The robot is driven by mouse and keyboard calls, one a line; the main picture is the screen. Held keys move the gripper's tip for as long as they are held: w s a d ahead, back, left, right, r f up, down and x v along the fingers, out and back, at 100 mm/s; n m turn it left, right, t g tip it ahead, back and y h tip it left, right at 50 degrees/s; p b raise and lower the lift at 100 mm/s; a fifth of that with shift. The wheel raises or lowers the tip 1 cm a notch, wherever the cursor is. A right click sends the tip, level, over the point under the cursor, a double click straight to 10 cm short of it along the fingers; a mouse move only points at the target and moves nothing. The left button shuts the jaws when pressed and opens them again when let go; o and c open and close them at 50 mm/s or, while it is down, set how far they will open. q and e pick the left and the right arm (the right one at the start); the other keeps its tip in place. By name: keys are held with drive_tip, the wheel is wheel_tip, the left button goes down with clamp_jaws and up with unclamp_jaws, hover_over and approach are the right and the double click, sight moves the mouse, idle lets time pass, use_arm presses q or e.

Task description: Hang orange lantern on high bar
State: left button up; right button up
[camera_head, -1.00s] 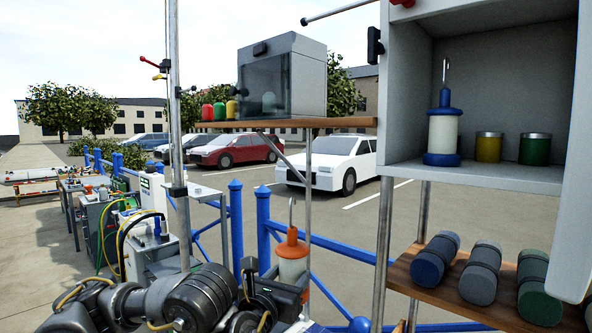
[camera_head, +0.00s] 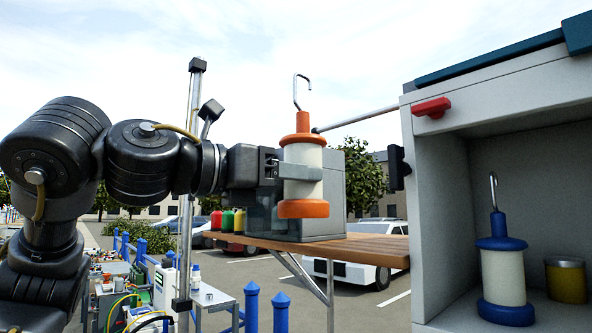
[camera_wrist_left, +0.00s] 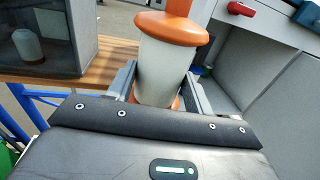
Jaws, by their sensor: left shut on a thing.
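The orange lantern (camera_head: 303,207) has a white body, orange cap and base, and a metal hook on top. My left gripper (camera_head: 300,172) is shut around its white body and holds it upright in the air, in front of the grey box on the shelf. The lantern (camera_wrist_left: 163,60) also shows between the fingers in the left wrist view. A thin metal bar (camera_head: 360,119) with a round tip sticks out leftward from the cabinet. Its tip appears just right of the lantern's orange cap, below the hook's top; the depth gap is unclear. My right gripper is out of view.
A wooden shelf (camera_head: 365,247) carries the grey box (camera_head: 333,195) and several small coloured lanterns. A metal pole (camera_head: 187,240) stands behind my left arm.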

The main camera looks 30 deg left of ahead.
use_arm(q)
drive_tip(key=shift+s+r, duration=0.2)
drive_tip(key=shift+s, duration=0.05)
drive_tip(key=shift+w+a+f+p+x, duration=0.3)
drive_tip(key=shift+p+x, duration=0.45)
drive_tip(key=shift+x, duration=1.9)
drive_tip(key=shift+w+a+f+p+x, duration=0.1)
drive_tip(key=shift+a+f+p+x, duration=0.45)
drive_tip(key=shift+x, duration=2.15)
drive_tip(key=shift+w+a+f+p+x, duration=0.2)
drive_tip(key=shift+p+x, duration=0.7)
drive_tip(key=shift+x, duration=1.75)
drive_tip(key=shift+d, duration=0.1)
drive_tip(key=o, duration=1.2)
drive_tip(key=shift+s, duration=0.1)
drive_tip(key=shift+f, duration=0.1)
